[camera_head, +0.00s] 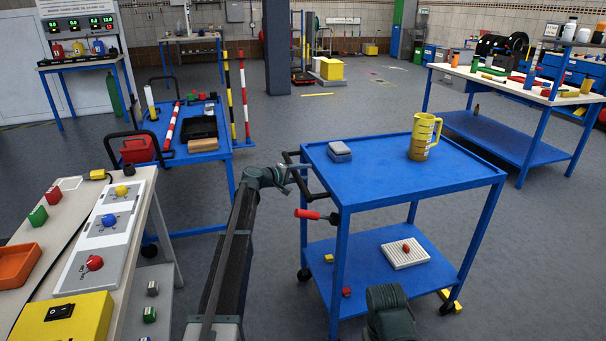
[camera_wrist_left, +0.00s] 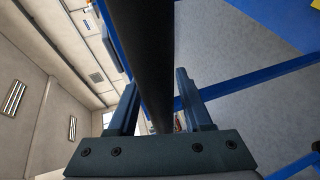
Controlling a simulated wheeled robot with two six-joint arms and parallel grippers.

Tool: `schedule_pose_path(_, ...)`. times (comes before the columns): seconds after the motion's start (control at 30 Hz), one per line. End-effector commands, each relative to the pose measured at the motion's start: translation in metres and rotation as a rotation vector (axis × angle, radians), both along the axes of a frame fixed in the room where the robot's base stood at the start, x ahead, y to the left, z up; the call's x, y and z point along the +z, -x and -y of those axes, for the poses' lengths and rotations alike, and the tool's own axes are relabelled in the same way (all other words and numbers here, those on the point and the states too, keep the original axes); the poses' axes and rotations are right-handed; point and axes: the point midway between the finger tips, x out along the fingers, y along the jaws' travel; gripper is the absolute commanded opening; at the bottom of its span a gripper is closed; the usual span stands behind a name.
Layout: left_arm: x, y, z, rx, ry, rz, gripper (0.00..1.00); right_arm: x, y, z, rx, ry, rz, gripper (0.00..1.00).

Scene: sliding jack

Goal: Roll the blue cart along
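The blue cart (camera_head: 375,178) stands right of centre in the head view. It has an upper and a lower shelf (camera_head: 350,262), and a black handle (camera_head: 318,192) on its left side. My left gripper (camera_head: 292,172) is at this handle. In the left wrist view the black handle bar (camera_wrist_left: 150,50) runs between the two fingers of my left gripper (camera_wrist_left: 157,85), close against both, so it looks shut on it. A yellow mug-like container (camera_head: 422,140) and a small grey box (camera_head: 340,150) are on the upper shelf. My right gripper's fingers do not show.
A second blue cart (camera_head: 215,152) with tools stands behind on the left. A control bench (camera_head: 135,290) is at the near left. A workbench (camera_head: 515,95) stands at the right, and a dark pillar (camera_head: 277,50) at the back.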

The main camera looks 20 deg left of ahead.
Motion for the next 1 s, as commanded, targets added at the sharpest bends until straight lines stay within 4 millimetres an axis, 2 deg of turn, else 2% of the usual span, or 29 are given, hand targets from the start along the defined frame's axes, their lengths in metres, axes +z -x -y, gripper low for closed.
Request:
schedule_pose_path(0.17,0.002,0.001,0.001,-0.002,0.004,0.001,0.59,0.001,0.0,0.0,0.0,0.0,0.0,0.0)
schedule_pose_path(0.27,0.004,0.008,-0.004,-0.001,0.004,0.001,0.59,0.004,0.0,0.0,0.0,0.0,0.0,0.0)
schedule_pose_path(0.7,0.026,0.08,-0.055,0.002,0.001,0.0,0.59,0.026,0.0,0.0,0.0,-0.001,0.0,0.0)
schedule_pose_path(1.0,0.032,0.107,-0.075,0.0,0.001,-0.001,0.59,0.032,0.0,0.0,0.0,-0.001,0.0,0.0)
